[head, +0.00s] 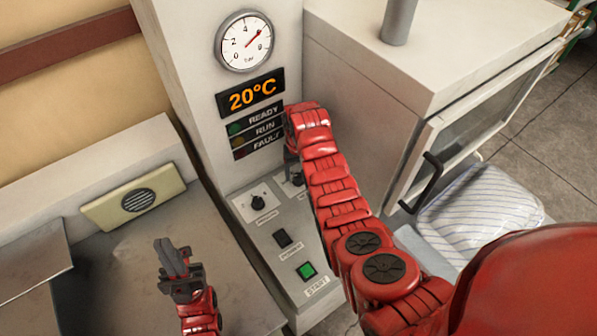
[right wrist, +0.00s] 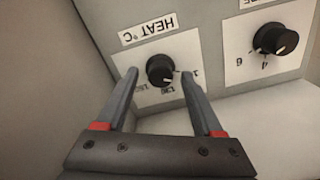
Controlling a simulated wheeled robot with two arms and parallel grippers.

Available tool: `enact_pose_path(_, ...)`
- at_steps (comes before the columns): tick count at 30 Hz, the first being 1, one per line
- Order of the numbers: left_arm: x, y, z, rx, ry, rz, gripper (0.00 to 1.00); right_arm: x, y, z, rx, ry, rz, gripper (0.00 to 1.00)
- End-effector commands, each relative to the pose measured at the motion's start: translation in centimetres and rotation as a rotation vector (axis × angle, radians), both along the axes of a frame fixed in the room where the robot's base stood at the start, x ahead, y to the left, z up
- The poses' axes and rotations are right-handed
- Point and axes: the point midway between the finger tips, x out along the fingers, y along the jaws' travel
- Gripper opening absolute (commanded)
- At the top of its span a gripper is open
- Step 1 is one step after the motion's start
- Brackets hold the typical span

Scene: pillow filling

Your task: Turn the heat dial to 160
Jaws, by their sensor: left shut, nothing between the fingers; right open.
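The black heat dial (right wrist: 160,70) shows in the right wrist view, on a white scale plate under an upside-down "HEAT °C" label. My right gripper (right wrist: 160,76) is open, with one finger on each side of the dial; I cannot tell whether they touch it. In the head view the heat dial (head: 297,179) is mostly hidden behind my right gripper (head: 292,158). The temperature display (head: 251,96) reads 20°C. My left gripper (head: 172,260) is shut and empty, low over the grey worktop, apart from the panel.
A second dial (head: 258,199) sits beside the heat dial, with a black switch (head: 282,238) and green start button (head: 306,270) nearer me. A pressure gauge (head: 245,40) is above. A striped pillow (head: 478,212) lies at right below a black handle (head: 428,185).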

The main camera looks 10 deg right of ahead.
Motion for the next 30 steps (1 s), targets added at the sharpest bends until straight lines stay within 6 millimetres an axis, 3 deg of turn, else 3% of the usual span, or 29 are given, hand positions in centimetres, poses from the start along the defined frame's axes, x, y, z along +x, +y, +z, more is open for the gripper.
enact_pose_path(9,0.0,0.0,0.05,0.0,0.0,0.0,0.0,0.02,0.02,-0.26,0.0,-0.001,0.0,0.68)
enact_pose_path(21,0.0,0.0,0.05,0.0,0.0,0.0,0.0,0.03,0.03,-0.23,0.0,-0.002,0.0,0.0)
enact_pose_path(30,0.0,0.0,-0.19,0.0,0.0,0.0,0.0,0.05,0.03,-0.3,0.0,-0.002,-0.017,0.0)
